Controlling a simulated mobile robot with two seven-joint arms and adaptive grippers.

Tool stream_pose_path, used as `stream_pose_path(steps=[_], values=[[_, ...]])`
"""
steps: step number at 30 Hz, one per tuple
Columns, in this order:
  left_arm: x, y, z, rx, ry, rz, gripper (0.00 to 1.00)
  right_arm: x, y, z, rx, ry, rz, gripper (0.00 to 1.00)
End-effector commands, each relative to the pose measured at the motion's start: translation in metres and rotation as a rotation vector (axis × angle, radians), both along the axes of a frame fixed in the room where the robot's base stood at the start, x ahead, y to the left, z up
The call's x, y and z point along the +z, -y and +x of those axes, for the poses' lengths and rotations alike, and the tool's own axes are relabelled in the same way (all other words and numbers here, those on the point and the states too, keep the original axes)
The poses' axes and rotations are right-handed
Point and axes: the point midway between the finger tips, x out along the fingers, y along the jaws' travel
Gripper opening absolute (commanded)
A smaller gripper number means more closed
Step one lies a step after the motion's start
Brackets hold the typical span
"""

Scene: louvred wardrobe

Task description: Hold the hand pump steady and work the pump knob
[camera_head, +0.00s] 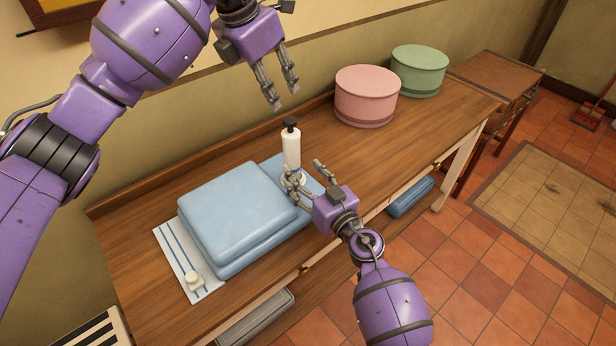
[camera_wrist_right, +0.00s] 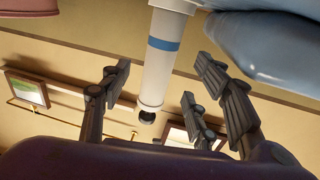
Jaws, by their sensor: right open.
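A pink round box (camera_head: 366,95) and a green one (camera_head: 419,70) stand at the back right. Bare tabletop lies right of the pump.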

Motion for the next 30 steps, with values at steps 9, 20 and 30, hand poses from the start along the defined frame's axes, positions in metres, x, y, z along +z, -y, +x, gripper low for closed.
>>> stream_pose_path(steps=[9,20,30], values=[[0.0,0.0,0.0,0.0,0.0,0.0,0.31,0.001,-0.022,0.043,0.0,0.001,0.0,0.56],[0.0,0.0,0.0,0.0,0.0,0.0,0.31,0.0,-0.031,0.06,-0.001,0.001,-0.002,0.56],[0.0,0.0,0.0,0.0,0.0,0.0,0.31,0.0,-0.031,0.06,-0.001,0.001,-0.002,0.31]])
